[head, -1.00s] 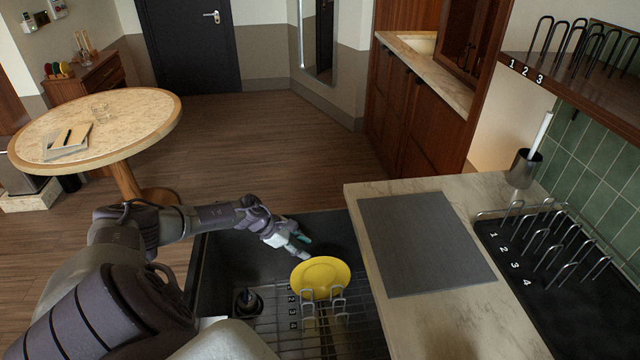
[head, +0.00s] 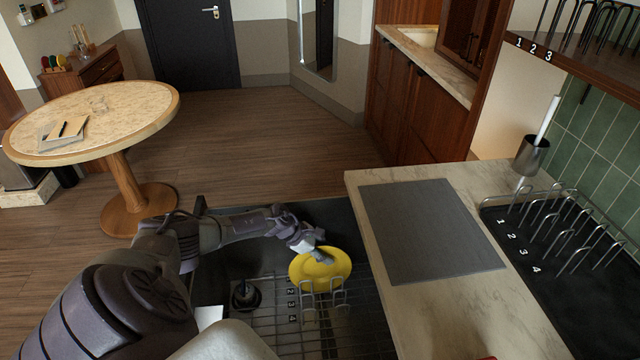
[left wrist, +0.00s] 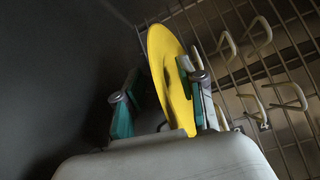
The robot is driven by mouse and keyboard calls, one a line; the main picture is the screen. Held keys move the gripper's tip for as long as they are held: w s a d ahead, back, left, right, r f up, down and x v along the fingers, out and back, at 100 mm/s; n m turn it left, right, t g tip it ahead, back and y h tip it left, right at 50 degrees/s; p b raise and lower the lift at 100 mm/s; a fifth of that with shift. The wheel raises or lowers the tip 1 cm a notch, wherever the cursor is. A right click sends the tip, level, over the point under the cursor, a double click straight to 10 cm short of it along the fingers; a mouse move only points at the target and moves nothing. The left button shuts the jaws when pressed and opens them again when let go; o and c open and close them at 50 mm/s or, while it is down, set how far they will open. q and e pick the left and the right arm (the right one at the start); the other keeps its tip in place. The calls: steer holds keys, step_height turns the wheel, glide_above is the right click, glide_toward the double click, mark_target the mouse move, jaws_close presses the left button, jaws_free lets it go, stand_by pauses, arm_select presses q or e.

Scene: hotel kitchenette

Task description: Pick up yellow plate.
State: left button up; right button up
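The yellow plate (head: 321,271) stands on edge in the wire rack (head: 292,336) in the dark basin, behind wire loops, near slots with number labels. My left gripper (head: 318,252) is at the plate's upper rim. In the left wrist view, the plate (left wrist: 171,75) reaches in between the two teal-padded fingers of the left gripper (left wrist: 160,84). The fingers are apart. A clear gap shows between the left finger and the plate; the right finger is close to the plate, and I cannot tell if it touches. My right gripper is not in view.
A grey mat (head: 429,230) lies on the marble counter (head: 467,318) right of the basin. A black numbered rack (head: 560,240) stands farther right, with a metal holder (head: 531,157) behind it. A round table (head: 95,115) stands at the left. The basin wall is close to the plate's right.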

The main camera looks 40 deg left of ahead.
arm_select(q)
jaws_close()
steer(key=shift+r, duration=0.15)
stand_by(0.4)
